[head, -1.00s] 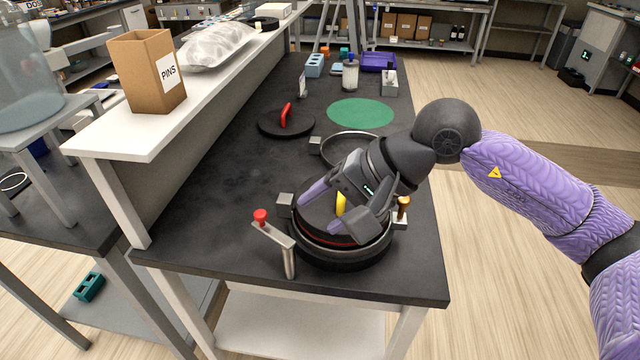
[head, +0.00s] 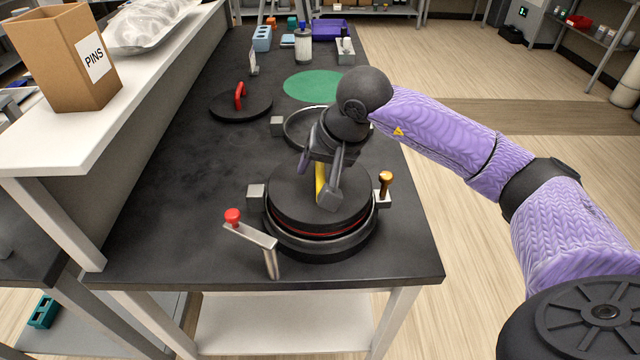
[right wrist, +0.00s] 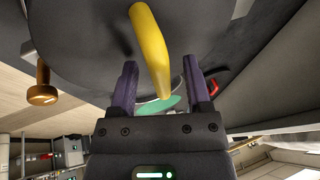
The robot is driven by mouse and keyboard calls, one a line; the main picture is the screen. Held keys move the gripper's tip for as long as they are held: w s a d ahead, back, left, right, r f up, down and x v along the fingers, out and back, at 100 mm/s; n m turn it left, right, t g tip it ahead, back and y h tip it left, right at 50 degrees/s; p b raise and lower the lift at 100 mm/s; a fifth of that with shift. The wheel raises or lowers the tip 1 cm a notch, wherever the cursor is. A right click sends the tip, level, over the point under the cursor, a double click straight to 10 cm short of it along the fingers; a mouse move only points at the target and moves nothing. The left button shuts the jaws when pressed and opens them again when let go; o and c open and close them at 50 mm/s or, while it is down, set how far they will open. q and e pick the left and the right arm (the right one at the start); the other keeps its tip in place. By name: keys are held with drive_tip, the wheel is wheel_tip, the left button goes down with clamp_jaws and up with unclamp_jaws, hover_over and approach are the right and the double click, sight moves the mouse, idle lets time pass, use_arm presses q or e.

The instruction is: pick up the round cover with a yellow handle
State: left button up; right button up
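The round black cover (head: 290,207) with a yellow handle (head: 319,176) sits at the round port ring (head: 318,247) near the front of the dark bench. A red line shows under its edge. My right gripper (head: 320,190) is above the cover, pointing down, with its fingers on either side of the handle. In the right wrist view the yellow handle (right wrist: 152,50) stands between the spread purple fingers (right wrist: 159,66), with gaps visible on both sides. The gripper is open. My left gripper is not in view.
A red-knobbed lever arm (head: 254,236) and an orange-topped post (head: 385,185) flank the ring. Behind are an empty ring (head: 296,128), a black cover with a red handle (head: 258,106) and a green disc (head: 318,86). The bench left of the ring is clear.

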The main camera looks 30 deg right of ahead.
clamp_jaws()
idle(1.3)
